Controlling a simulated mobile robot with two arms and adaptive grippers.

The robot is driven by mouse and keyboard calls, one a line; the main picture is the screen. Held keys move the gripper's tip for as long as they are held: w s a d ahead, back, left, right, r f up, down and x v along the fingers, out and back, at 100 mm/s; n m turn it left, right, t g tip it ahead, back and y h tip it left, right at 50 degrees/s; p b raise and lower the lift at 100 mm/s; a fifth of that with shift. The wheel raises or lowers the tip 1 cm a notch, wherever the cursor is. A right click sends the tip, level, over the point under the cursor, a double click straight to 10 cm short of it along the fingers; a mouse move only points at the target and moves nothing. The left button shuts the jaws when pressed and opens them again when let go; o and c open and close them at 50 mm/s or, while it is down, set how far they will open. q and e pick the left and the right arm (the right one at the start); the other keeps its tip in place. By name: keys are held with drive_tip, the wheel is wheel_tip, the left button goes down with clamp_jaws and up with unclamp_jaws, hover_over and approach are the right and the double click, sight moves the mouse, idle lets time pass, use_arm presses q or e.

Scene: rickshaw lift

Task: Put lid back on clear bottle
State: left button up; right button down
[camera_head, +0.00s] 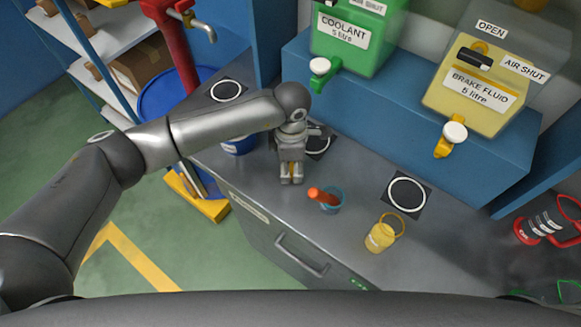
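My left gripper (291,180) points down over the grey counter, left of the small containers. Its two tan fingertips are close together and it looks shut, with nothing visible between them. A small yellow translucent container (379,238) stands near the counter's front edge, with a yellow ring (392,219) at its back right. I cannot tell which is the clear bottle, and no separate lid is clearly recognizable. My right gripper is not in view.
A green coolant tank (352,52) and a yellow brake fluid tank (470,105) stand on a blue ledge (400,125). A blue container (238,147) is partly hidden behind my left arm. The front right counter is clear.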

sight(291, 168)
use_arm(q)
drive_tip(key=shift+r, duration=0.1)
drive_tip(key=shift+c, duration=0.5)
drive_tip(key=shift+r+b, duration=0.3)
drive_tip(key=shift+r, duration=0.1)
wheel_tip(291, 168, up, 9)
drive_tip(key=b, duration=0.3)
drive_tip(key=shift+a, duration=0.1)
drive_tip(key=s+a+r+m, duration=0.1)
drive_tip(key=s+a+m, duration=0.4)
drive_tip(key=a+m, duration=0.4)
drive_tip(key=s+a+r+m, duration=0.1)
drive_tip(key=s+a+m, duration=0.4)
drive_tip(key=a+m, duration=0.4)
drive_tip(key=shift+a, duration=0.5)
